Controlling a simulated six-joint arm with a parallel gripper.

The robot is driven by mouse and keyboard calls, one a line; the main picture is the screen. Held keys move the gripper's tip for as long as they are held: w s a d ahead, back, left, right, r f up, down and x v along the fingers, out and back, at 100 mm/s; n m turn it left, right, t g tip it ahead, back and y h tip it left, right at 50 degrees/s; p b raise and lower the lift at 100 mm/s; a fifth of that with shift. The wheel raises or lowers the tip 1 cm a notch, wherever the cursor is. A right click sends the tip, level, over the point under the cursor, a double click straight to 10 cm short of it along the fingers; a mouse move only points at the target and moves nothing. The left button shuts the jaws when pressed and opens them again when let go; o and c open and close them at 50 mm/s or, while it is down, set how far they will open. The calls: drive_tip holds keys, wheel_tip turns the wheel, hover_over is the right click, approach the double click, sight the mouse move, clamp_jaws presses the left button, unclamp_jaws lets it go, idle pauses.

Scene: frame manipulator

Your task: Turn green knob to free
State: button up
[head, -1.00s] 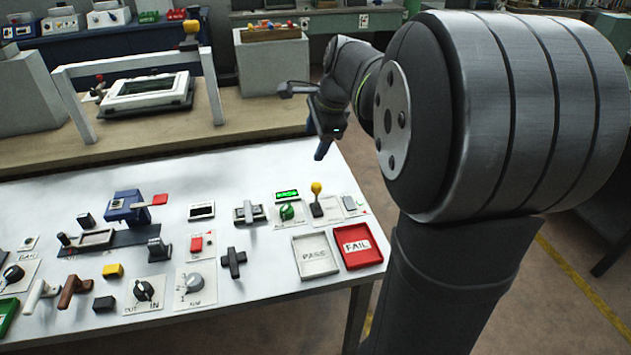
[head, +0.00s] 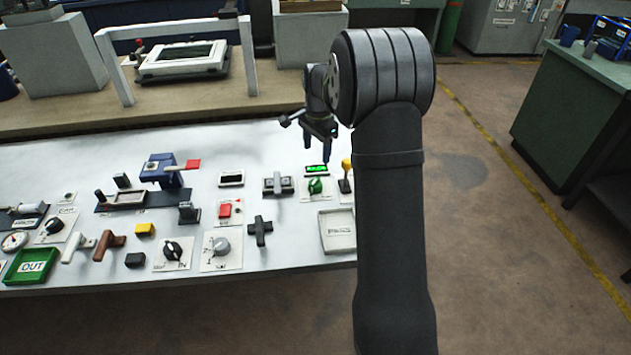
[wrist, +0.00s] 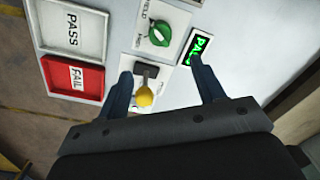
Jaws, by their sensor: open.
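The green knob (head: 315,186) sits on a small white plate near the right end of the white table, just in front of a small display with green lit text (head: 317,170). In the wrist view the green knob (wrist: 160,33) is at the top centre, beyond the fingertips, with lettering on its plate too small to read surely. My gripper (head: 318,150) is above the table behind the knob, fingers pointing down, open and empty. In the wrist view its two blue fingers (wrist: 158,82) are spread apart, with the yellow-tipped lever between them in the picture. The gripper does not touch the knob.
The yellow-tipped lever (head: 346,165) stands right of the knob, partly hidden by my arm. A grey slide handle (head: 278,184) is left of it. A PASS tray (head: 337,232) lies in front; a red FAIL tray (wrist: 73,77) shows in the wrist view.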

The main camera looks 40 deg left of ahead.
sight(316, 180)
drive_tip(key=f, duration=1.3)
drive_tip(key=shift+a+f, duration=0.25)
drive_tip(key=shift+c, duration=0.4)
drive_tip(key=c, duration=0.9)
drive_tip(key=shift+n, duration=0.3)
drive_tip(key=n, duration=0.6)
drive_tip(key=shift+w+r, duration=0.1)
drive_tip(key=shift+w, duration=0.05)
drive_tip(key=n, duration=0.7)
drive_tip(key=shift+a+n, duration=0.1)
drive_tip(key=shift+n, duration=0.2)
